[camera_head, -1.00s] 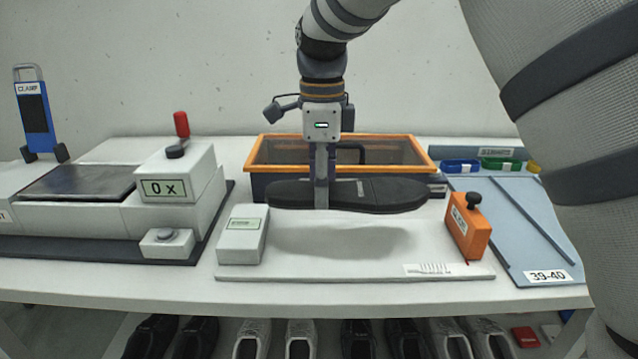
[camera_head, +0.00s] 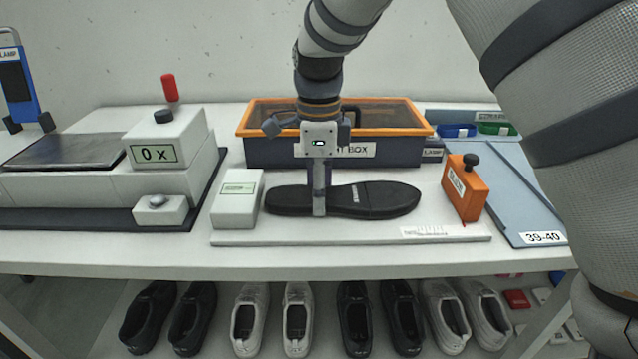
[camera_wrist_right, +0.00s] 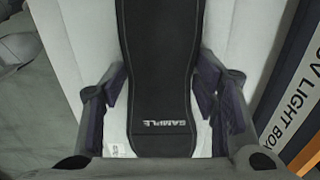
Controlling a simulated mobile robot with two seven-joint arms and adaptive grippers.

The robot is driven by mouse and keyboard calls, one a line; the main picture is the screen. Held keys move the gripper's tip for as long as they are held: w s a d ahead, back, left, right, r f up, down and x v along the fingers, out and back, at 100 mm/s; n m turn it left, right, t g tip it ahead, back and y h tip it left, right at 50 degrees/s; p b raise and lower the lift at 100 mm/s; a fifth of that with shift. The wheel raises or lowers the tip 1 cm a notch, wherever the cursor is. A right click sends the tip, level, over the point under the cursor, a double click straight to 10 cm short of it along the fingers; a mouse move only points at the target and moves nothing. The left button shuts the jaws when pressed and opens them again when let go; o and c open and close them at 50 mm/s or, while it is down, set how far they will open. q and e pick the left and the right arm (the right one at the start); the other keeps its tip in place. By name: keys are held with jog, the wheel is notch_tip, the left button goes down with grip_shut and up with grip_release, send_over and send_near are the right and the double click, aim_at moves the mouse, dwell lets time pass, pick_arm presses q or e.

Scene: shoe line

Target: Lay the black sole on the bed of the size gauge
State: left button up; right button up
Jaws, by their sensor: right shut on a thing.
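The black sole (camera_head: 375,199) lies lengthwise over the white bed of the size gauge (camera_head: 300,236), flat and level. Its left end is close to the white block (camera_head: 237,200) of the gauge, and its right end is apart from the orange slider (camera_head: 465,188). It is on or just above the bed; I cannot tell which. My right gripper (camera_head: 319,209) points down and is shut on the sole across its narrow part. In the right wrist view the sole (camera_wrist_right: 160,75), marked SAMPLE, sits between the fingers (camera_wrist_right: 165,112). My left gripper is not in view.
An orange-rimmed box (camera_head: 400,151) stands right behind the gauge. A press-like device with a 0 x display (camera_head: 154,154) stands at left. A blue-grey board labelled 39-40 (camera_head: 520,200) lies at right. Several shoes (camera_head: 297,315) stand below the table.

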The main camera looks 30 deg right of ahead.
jog(key=o, duration=1.4)
jog(key=shift+r, duration=0.1)
notch_tip(320, 180, up, 12)
jog(key=shift+f, duration=0.1)
